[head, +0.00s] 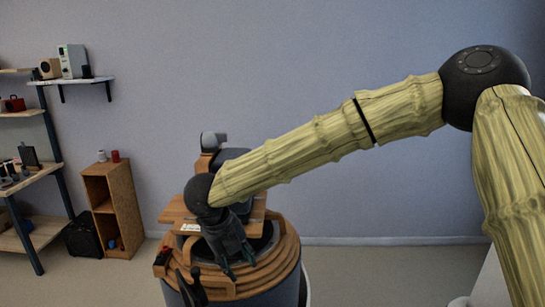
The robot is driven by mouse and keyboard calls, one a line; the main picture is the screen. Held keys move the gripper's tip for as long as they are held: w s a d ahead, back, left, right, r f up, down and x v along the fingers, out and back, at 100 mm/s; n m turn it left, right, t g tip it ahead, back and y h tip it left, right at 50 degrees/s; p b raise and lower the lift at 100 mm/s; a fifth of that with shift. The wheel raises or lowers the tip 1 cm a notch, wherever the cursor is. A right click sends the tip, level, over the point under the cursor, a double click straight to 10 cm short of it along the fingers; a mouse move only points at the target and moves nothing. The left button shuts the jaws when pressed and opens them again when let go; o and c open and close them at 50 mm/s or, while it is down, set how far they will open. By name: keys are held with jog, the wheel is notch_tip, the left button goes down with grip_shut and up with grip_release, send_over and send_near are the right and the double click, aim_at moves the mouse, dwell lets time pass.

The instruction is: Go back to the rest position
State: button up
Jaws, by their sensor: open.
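My gripper (240,268) hangs at the end of my bamboo-patterned arm, left of the picture's middle. Its dark fingers point down and stand apart, with nothing seen between them. It is in front of or over a round stand (285,262) with wood-coloured rings and a dark body. I cannot tell whether the fingers touch the stand. The wrist and gripper hide part of the stand's top.
A wooden board (176,213) and a grey device (213,141) show behind my wrist. A small wooden cabinet (123,205) stands by the wall. A shelf unit (60,190) is at the far left.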

jog(key=s+d+f+n+t, duration=0.1)
jog(key=s+d+f+n, duration=0.1)
jog(key=d+f+n, duration=0.6)
jog(key=s+d+f+n+t, duration=0.15)
jog(key=d+f, duration=0.25)
jog(key=f, duration=0.8)
jog(key=s+d+f+n+t, duration=0.15)
jog(key=d+f+n, duration=0.4)
jog(key=f, duration=0.55)
jog(key=s+d+f+n+g+y, duration=0.15)
jog(key=s+d+f+n, duration=0.3)
jog(key=s, duration=0.55)
jog(key=s+d+f+n+g, duration=0.3)
jog(key=s+d+f+n, duration=0.15)
jog(key=s, duration=0.55)
jog(key=s+d+f+n+g+y, duration=0.1)
jog(key=s+d+f+n+g, duration=0.15)
jog(key=s+d+n, duration=0.55)
notch_tip(320, 180, down, 7)
jog(key=s+a+m+b, duration=0.1)
jog(key=a+m+b, duration=0.1)
jog(key=b, duration=0.4)
jog(key=shift+s+a+m+t+b, duration=0.3)
jog(key=shift+s+a+m, duration=0.1)
jog(key=shift+m, duration=0.3)
jog(key=shift+r, duration=0.15)
